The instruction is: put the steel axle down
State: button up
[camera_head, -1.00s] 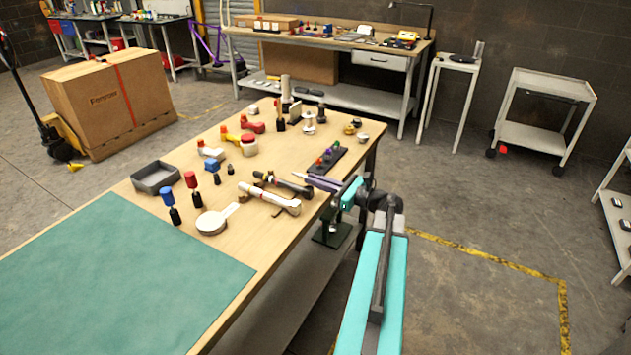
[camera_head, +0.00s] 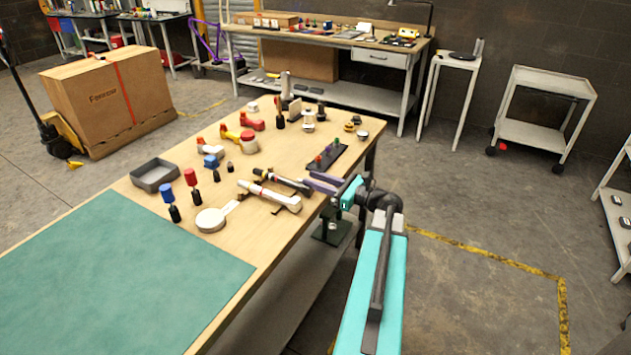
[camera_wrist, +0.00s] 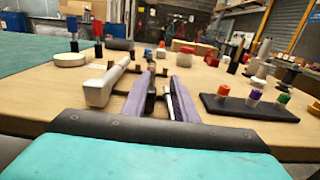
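A dark grey bar (camera_head: 290,183), which I take to be the steel axle, lies near the table's right edge beside a white tube (camera_head: 268,196). It also shows in the wrist view (camera_wrist: 150,95), running away from me. My gripper (camera_head: 312,182) is at the bar's near end. In the wrist view, its two purple fingers (camera_wrist: 161,84) stand apart, with the bar's dark end between them and a visible gap. The gripper looks open. Whether a finger touches the bar cannot be told. Parts of the bar and its support are hidden.
The wooden table (camera_head: 225,270) holds a black rack with coloured pegs (camera_head: 328,157), close right of my gripper. A round white item (camera_head: 210,220), a grey tray (camera_head: 154,175) and bottles stand to the left. The green mat (camera_head: 110,280) is clear.

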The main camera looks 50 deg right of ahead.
jog(key=shift+r, duration=0.1)
jog(key=shift+r, duration=0.55)
jog(key=shift+s+d+f, duration=0.1)
jog(key=shift+s, duration=0.25)
jog(key=b+v, duration=0.2)
jog(key=v, duration=0.9)
jog(key=shift+s, duration=0.15)
